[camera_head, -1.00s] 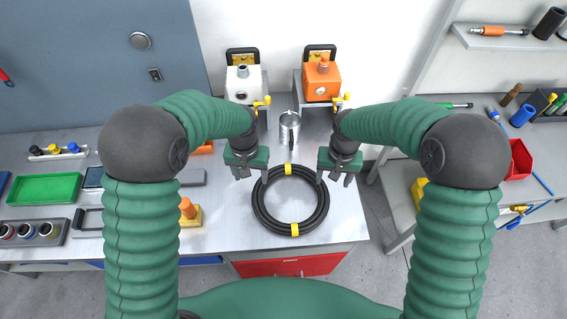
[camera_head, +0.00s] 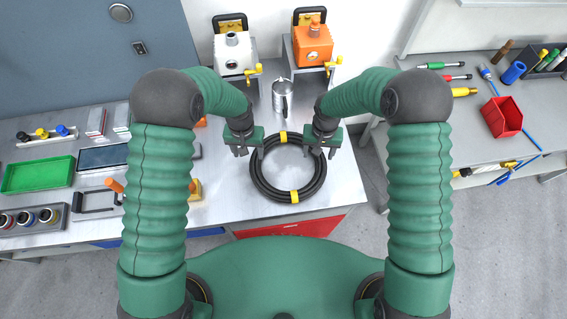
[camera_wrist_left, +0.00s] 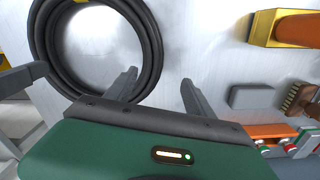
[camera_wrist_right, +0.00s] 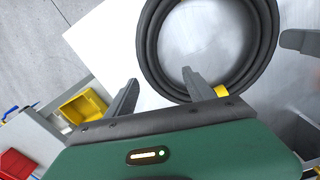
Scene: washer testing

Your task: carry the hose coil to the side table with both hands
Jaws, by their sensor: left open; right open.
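The hose coil (camera_head: 255,170) is a black ring with yellow ties, lying flat on the metal workbench (camera_head: 226,206) near its front right corner. My left gripper (camera_head: 250,153) is open and empty at the coil's upper left edge. My right gripper (camera_head: 322,153) is open and empty at its upper right edge. In the left wrist view the coil (camera_wrist_left: 152,52) passes beside and behind one finger. In the right wrist view the coil (camera_wrist_right: 150,50) lies just beyond the fingers. Whether any finger touches it, I cannot tell. The side table (camera_head: 448,130) stands to the right.
A metal mug (camera_head: 282,98) stands just behind the coil. White (camera_head: 235,55) and orange (camera_head: 313,45) pump units stand at the back. A red bin (camera_head: 502,118) and tools occupy the side table. A floor gap separates the two tables.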

